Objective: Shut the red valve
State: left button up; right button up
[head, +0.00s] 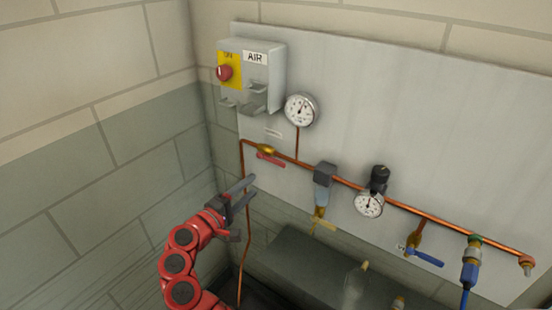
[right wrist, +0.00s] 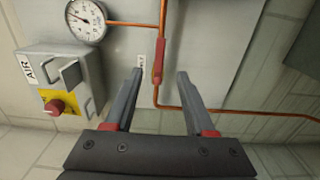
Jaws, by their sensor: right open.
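The red valve has a red lever handle (head: 270,160) on a brass body (head: 265,149), set in the copper pipe near its left corner. The lever lies roughly along the pipe. In the right wrist view the red lever (right wrist: 158,62) shows between and beyond my fingertips. My right gripper (head: 251,187) is open and empty, a little below and left of the lever in the head view, apart from it. In the right wrist view its two fingers (right wrist: 159,74) are spread wide. My left gripper is not in view.
A grey AIR box (head: 262,85) with a red button and a round gauge (head: 300,109) sit above the valve. Along the pipe to the right are a filter (head: 323,180), a regulator gauge (head: 369,203) and a blue-handled valve (head: 424,257). A dark ledge (head: 290,258) lies below.

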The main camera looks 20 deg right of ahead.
aim_at(277, 164)
jog(key=p+x, duration=0.4)
jog(key=x, duration=0.8)
jog(key=shift+w+d+r, duration=0.1)
jog(key=shift+w+d, duration=0.1)
jog(key=shift+w, duration=0.05)
jog(key=shift+w+d, duration=0.45)
jog(key=shift+d, duration=0.1)
grip_shut()
dwell(0.3)
